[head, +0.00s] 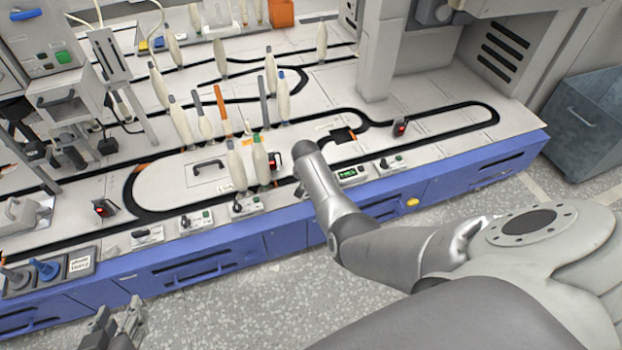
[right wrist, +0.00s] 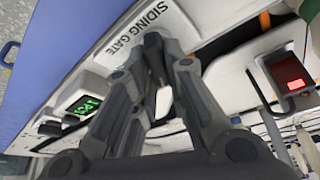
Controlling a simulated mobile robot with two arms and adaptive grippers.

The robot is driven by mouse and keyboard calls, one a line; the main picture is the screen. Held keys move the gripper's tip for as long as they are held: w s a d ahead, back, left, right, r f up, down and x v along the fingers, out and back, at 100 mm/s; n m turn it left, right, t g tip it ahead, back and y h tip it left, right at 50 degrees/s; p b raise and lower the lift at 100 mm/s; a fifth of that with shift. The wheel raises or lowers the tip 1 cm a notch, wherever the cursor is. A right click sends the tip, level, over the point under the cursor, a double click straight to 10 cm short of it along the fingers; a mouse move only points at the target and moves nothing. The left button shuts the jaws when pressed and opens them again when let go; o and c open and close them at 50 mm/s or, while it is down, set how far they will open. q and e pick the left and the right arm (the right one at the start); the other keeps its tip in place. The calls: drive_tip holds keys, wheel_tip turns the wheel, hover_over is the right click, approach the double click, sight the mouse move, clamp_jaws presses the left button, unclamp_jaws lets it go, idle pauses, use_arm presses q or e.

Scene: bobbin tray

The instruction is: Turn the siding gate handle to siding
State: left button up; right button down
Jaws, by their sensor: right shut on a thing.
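The siding gate plate (right wrist: 125,45), a white block with the black words "SIDING GATE", is at the top of the right wrist view. My right gripper (right wrist: 158,62) is shut on the dark siding gate handle (right wrist: 153,42) beside that plate. The fingers hide most of the handle, so I cannot tell which way it is turned. In the head view my right arm covers the handle and most of the right gripper. My left gripper (head: 117,324) is open and empty at the bottom left, in front of the bench and away from the handle.
The small green display (head: 347,174) sits just right of my right wrist; it also shows in the right wrist view (right wrist: 84,106). Cream bobbins (head: 260,160) stand close behind and left of the wrist. A black track loop (head: 455,128) runs across the white bench top. A grey bin (head: 590,120) stands at right.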

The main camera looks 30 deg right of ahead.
drive_tip(key=c, duration=1.5)
unclamp_jaws()
drive_tip(key=shift+o, duration=0.2)
drive_tip(key=v, duration=1.2)
